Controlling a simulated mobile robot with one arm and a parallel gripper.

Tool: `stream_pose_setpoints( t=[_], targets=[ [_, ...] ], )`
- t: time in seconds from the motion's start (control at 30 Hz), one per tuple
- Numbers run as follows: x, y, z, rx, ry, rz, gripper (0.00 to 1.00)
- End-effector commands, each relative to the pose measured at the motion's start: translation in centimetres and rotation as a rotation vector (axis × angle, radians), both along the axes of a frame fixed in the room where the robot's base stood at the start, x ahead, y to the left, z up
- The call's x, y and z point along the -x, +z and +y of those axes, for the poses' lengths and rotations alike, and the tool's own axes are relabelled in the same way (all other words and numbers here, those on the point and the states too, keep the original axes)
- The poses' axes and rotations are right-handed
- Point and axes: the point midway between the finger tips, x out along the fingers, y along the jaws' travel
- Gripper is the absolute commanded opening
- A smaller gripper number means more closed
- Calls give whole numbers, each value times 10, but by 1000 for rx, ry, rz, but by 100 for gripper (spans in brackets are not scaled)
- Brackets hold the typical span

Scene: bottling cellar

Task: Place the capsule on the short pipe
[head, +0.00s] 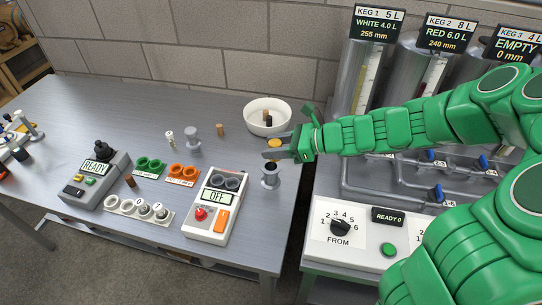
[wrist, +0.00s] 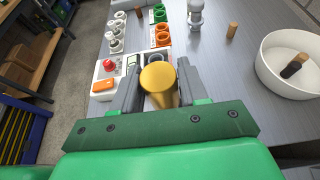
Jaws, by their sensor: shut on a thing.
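A gold capsule (head: 274,142) is held between the two fingers of my gripper (head: 272,153). In the wrist view the capsule (wrist: 158,80) shows its round top end between the dark finger pads. The capsule is above the table and apart from this pipe. The pipe does not show clearly in the wrist view. Another grey piece with a wide round top (head: 193,138) stands farther left and back.
A white bowl (head: 253,124) holding corks is behind my gripper. The white OFF device (head: 205,222) stands left of the pipe. Green holders (head: 150,164), orange holders (head: 182,174) and a READY box (head: 88,190) lie farther left. The keg bench (head: 330,262) is at right, across a gap.

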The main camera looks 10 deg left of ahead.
Motion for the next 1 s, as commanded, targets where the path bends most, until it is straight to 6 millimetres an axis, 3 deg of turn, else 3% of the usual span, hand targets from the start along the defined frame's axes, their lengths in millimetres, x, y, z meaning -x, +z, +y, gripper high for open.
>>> stream_pose_setpoints(
  t=[0.4,0.67,1.0],
  targets=[
    [-27,-37,15,-1,1,-1,36],
    [-32,-45,18,0,1,1,36],
    [-34,-76,19,-1,1,2,36]
  ],
)
